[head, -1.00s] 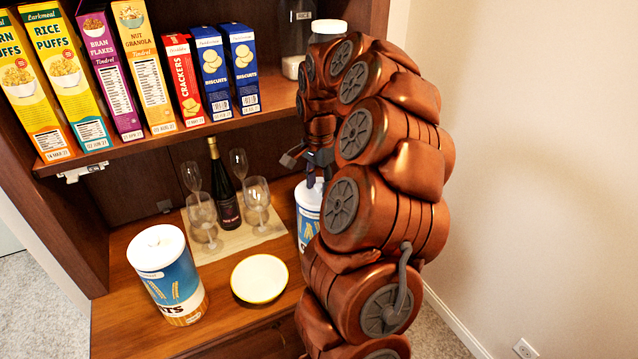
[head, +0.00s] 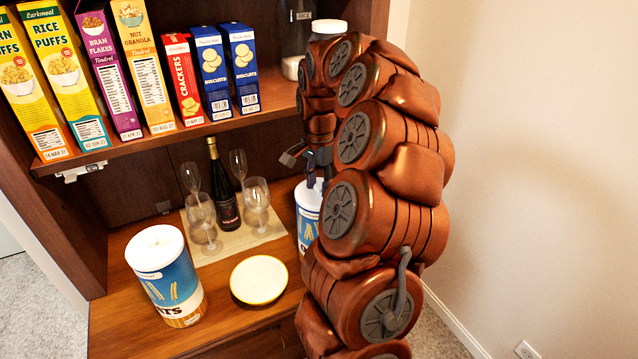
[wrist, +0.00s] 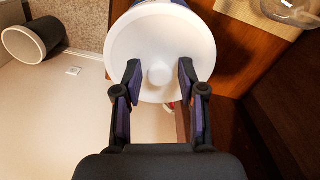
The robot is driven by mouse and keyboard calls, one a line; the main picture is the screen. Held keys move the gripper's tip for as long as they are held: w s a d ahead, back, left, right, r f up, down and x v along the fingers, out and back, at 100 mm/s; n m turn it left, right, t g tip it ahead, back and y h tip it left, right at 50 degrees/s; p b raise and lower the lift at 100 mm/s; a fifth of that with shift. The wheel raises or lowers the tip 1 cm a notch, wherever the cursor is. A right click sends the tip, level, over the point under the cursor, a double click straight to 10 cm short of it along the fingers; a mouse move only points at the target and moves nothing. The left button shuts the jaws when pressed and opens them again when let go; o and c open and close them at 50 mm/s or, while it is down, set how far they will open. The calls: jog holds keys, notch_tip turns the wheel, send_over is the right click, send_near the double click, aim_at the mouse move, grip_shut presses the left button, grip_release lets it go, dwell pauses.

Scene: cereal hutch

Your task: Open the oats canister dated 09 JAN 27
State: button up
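Two white-lidded oats canisters stand on the hutch counter. The left canister (head: 172,285) shows whole in the head view, with a blue and orange label. The right canister (head: 308,222) is partly hidden by my arm. I cannot read a date on either. In the wrist view a round white lid (wrist: 140,45) with a central knob (wrist: 160,74) faces the camera. My gripper (wrist: 159,70) is open, with one finger on each side of the knob and gaps between. In the head view my gripper (head: 306,160) is just above the right canister, partly hidden by my arm.
A white bowl (head: 259,279) sits between the canisters. A dark bottle (head: 224,190) and several glasses (head: 256,195) stand on a mat behind. Cereal, cracker and biscuit boxes (head: 140,65) line the shelf above. A clear rice jar (head: 297,30) stands at its right.

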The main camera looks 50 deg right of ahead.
aim_at(319, 185)
grip_shut()
jog(key=shift+r, duration=0.15)
jog(key=shift+r, duration=2.4)
